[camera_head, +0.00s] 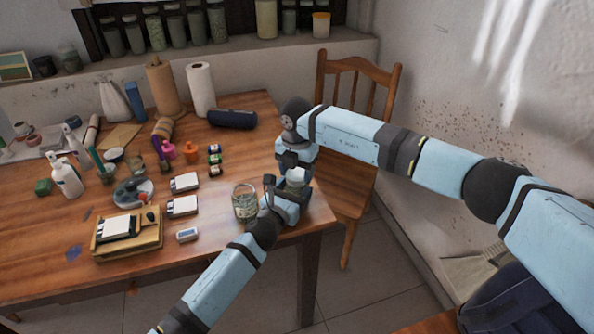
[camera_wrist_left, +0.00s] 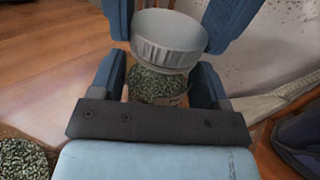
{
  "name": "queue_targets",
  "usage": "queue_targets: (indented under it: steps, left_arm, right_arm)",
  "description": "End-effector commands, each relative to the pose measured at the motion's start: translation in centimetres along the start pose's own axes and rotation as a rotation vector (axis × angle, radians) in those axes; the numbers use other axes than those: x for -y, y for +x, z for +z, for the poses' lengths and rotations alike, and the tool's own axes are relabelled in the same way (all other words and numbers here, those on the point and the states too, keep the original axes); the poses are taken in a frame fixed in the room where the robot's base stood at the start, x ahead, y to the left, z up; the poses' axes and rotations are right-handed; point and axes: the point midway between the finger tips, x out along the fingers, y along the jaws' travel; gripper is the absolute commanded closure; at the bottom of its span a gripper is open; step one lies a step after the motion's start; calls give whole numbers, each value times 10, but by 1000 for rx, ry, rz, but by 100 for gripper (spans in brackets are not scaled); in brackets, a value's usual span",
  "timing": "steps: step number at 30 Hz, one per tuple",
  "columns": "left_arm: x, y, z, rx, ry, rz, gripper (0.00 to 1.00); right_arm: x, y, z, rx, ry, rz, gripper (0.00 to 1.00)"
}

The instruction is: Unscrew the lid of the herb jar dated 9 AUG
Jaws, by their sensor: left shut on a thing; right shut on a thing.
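A small glass jar of green herbs (camera_wrist_left: 158,86) with a pale grey-white lid (camera_wrist_left: 168,38) is between my two grippers near the table's right corner. The lid also shows in the head view (camera_head: 297,175). My left gripper (camera_head: 283,196) is shut on the jar's body, with a finger on each side of the glass. My right gripper (camera_wrist_left: 172,18) comes in from above and is shut on the lid, a finger on each side. The lid sits at the jar's mouth; I cannot tell how tightly. No date is readable. A second herb jar (camera_head: 245,204) stands left of my left gripper.
The wooden table (camera_head: 225,265) has bare room at its front. White blocks (camera_head: 183,206), small bottles and a wooden tray (camera_head: 150,245) lie left. A dark blue roll (camera_head: 232,118) is behind. A wooden chair (camera_head: 325,75) stands behind the right side. Several jars line the shelf (camera_head: 250,50).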

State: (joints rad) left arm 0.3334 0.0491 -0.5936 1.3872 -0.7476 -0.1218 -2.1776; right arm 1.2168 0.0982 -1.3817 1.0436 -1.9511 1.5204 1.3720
Motion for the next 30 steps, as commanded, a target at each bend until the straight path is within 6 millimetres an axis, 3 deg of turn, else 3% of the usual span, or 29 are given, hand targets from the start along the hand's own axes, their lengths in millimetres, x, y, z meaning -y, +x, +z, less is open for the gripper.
queue_targets:
  steps: [30]
  left_arm:
    - [0, 0, 0, -1, 0, 0, 97]
  right_arm:
    - [0, -2, -1, 1, -2286, 3, 70]
